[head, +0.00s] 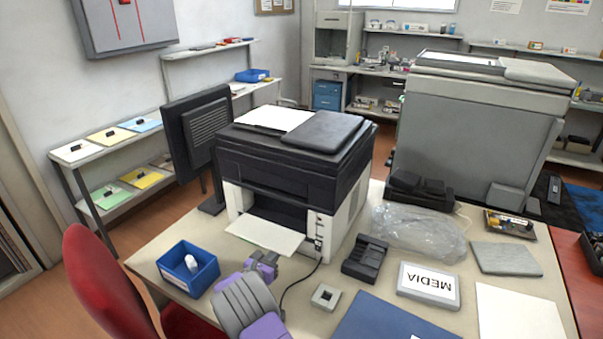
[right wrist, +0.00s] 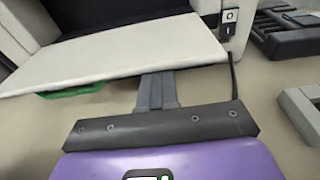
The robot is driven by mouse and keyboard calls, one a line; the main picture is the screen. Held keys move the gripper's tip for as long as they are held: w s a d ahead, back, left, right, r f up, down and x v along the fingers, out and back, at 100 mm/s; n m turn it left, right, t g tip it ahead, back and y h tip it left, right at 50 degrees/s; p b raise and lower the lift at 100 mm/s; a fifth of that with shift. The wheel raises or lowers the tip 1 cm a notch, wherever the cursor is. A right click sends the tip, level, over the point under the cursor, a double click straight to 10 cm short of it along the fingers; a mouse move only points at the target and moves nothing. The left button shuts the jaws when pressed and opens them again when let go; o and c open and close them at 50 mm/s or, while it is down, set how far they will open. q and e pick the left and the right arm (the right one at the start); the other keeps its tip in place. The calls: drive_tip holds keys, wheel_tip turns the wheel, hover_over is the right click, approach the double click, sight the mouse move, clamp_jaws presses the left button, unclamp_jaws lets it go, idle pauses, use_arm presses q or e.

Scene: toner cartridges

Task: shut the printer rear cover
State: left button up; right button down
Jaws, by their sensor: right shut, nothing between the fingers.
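The printer (head: 290,165), black on top with white lower sides, stands on the table. Its white cover (head: 265,235) hangs open, folded out flat toward me from a dark opening. The cover (right wrist: 130,50) also fills the upper part of the right wrist view. My right gripper (head: 265,262) is at the cover's near edge. In the right wrist view its grey fingers (right wrist: 157,90) are together and empty, and their tips pass out of sight beneath the cover's edge. Whether they touch it I cannot tell. My left gripper is not in view.
A blue bin (head: 188,270) with a white item stands left of my right gripper. A black cradle (head: 366,260), a small grey block (head: 325,296) and a MEDIA box (head: 428,286) lie to the right. A green piece (right wrist: 72,91) shows under the cover. A cable runs beside the printer.

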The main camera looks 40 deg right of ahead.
sight(275, 248)
drive_tip(key=shift+w+d+r+p, duration=0.15)
drive_tip(key=shift+r+p, duration=0.45)
drive_tip(key=shift+r, duration=0.35)
drive_tip(key=shift+s+d+r+p, duration=0.1)
drive_tip(key=shift+r+p, duration=0.5)
drive_tip(key=shift+r, duration=0.35)
drive_tip(key=shift+w+d+r+p, duration=0.15)
drive_tip(key=shift+d+r+p, duration=0.2)
drive_tip(key=shift+r, duration=0.2)
drive_tip(key=shift+w+d+r+p, duration=0.2)
drive_tip(key=shift+r+p, duration=0.15)
drive_tip(key=shift+r, duration=0.15)
drive_tip(key=shift+w+d+r+p, duration=0.25)
drive_tip(key=shift+d+r+p, duration=0.2)
drive_tip(key=shift+d+r, duration=0.4)
